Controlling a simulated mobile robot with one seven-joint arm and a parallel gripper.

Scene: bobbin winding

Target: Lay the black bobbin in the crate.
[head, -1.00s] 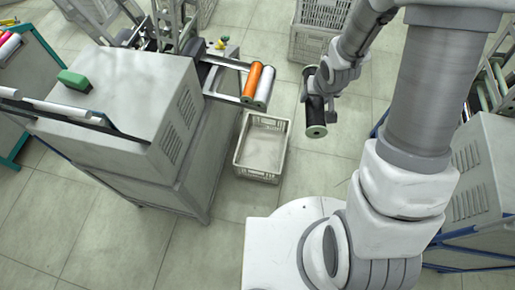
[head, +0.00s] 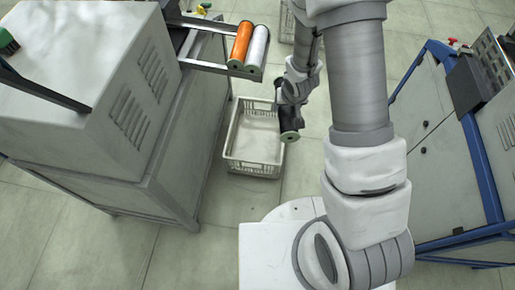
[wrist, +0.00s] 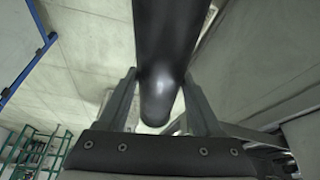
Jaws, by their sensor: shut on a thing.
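The black bobbin (head: 291,119) with a green end is held in my gripper (head: 285,102) in the head view. The bobbin also shows between the two fingers in the wrist view (wrist: 158,60), where my gripper (wrist: 160,110) is shut on it. The light grey crate (head: 232,137) is on the floor, with an empty-looking inside. In the head view the bobbin overlaps the crate's right edge and appears above it; its exact height is hard to tell. Part of the bobbin is hidden by my gripper.
An orange bobbin (head: 241,42) and a white bobbin (head: 257,50) lie on a rack jutting from the grey machine (head: 95,110), left of the crate. A blue-framed machine (head: 445,160) stands at the right. Bare floor (head: 215,195) lies in front of the crate.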

